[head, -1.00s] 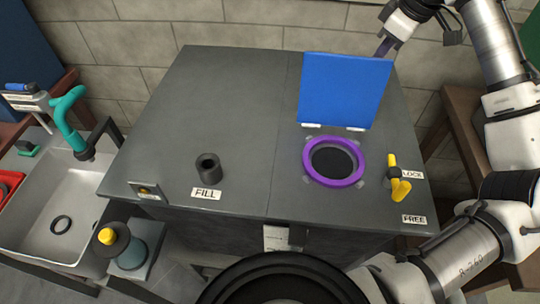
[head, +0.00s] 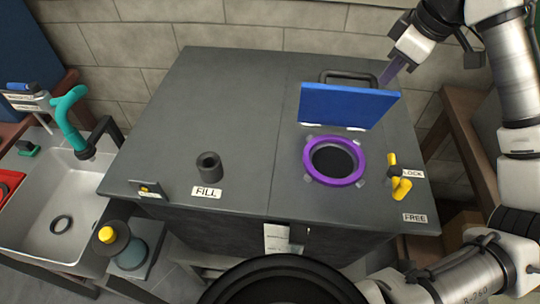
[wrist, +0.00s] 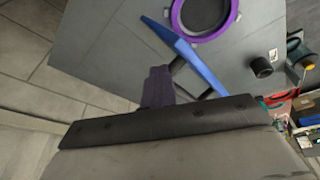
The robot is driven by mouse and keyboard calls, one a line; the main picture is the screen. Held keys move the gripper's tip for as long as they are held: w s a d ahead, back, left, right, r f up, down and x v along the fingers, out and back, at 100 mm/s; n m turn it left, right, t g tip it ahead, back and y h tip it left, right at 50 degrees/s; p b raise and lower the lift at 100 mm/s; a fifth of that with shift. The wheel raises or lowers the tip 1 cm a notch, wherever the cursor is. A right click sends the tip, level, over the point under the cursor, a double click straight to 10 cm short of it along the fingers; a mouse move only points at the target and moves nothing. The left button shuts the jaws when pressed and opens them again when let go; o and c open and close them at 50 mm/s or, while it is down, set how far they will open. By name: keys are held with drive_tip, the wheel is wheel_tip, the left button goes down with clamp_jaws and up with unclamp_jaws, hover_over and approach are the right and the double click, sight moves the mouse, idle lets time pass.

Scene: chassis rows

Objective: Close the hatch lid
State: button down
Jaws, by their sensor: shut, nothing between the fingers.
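The blue hatch lid (head: 346,105) stands up from its hinge behind the purple-ringed opening (head: 335,160), tilted forward toward it. Its dark handle (head: 350,76) shows above its top edge. The opening is uncovered. My gripper (head: 388,76) is shut and empty at the lid's upper right corner, on its back side. In the wrist view the lid (wrist: 188,55) is seen nearly edge-on, and the purple fingers (wrist: 157,84) are close to its back face, beside the handle. I cannot tell whether they touch it.
A yellow latch handle (head: 400,188) sits right of the ring, between LOCK and FREE labels. A dark FILL pipe (head: 208,166) stands on the grey cabinet top (head: 230,95). A sink (head: 60,215) with a teal tap is at the left. A brick wall stands behind.

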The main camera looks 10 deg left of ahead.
drive_tip(key=shift+a+f+g+p, duration=0.15)
drive_tip(key=shift+f+g+p, duration=0.25)
drive_tip(key=shift+f+p, duration=0.55)
drive_tip(key=r+p, duration=0.1)
drive_tip(key=w+r+p, duration=0.1)
drive_tip(key=r+p, duration=0.2)
drive_tip(key=r, duration=0.1)
drive_tip(key=shift+w, duration=0.25)
idle(0.4)
drive_tip(key=shift+s, duration=0.1)
